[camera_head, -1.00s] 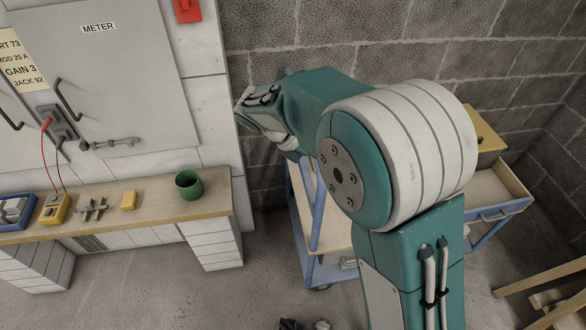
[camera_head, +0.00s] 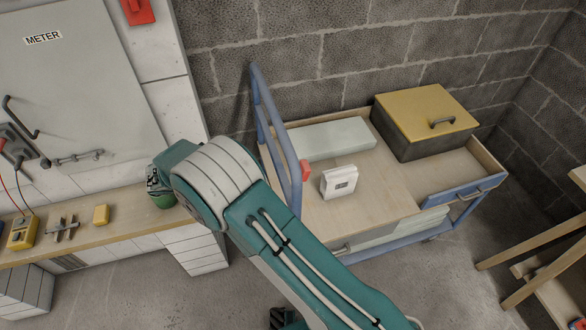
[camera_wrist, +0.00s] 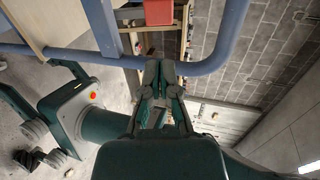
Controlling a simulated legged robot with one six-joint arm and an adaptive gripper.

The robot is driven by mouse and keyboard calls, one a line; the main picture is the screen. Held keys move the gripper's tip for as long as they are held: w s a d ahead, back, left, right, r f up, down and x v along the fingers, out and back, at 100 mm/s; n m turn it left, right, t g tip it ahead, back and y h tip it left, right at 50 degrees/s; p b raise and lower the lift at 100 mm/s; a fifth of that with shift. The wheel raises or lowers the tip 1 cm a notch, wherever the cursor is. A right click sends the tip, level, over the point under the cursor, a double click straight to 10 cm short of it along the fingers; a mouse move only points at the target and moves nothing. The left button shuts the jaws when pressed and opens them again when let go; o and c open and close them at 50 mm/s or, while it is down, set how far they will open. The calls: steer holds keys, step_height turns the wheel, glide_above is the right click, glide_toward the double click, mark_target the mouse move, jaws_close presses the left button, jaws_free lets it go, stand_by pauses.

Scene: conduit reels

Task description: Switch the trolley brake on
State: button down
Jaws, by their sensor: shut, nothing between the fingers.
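The trolley (camera_head: 405,206) has a blue tube frame and a wooden top, and stands against the block wall right of centre in the head view. My gripper (camera_wrist: 161,66) is shut and empty, pointing toward that tube, apparently apart from the red block.
The trolley carries a pale green box (camera_head: 335,138), a white device (camera_head: 339,181) and a yellow-lidded case (camera_head: 424,115). Wooden framing (camera_head: 540,250) stands at right.

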mark_target(302, 168)
steer(key=x, duration=1.4)
steer(key=shift+d, duration=0.1)
steer(key=shift+w+d+r+y, duration=0.1)
steer(key=shift+w+d+y, duration=0.05)
steer(key=shift+d+y, duration=0.15)
steer(key=shift+w+d+g+y, duration=0.25)
steer(key=shift+d+g+y, duration=0.05)
steer(key=shift+d+y, duration=0.7)
steer(key=x, duration=0.6)
steer(key=shift+f, duration=0.3)
steer(key=shift+d+f, duration=0.1)
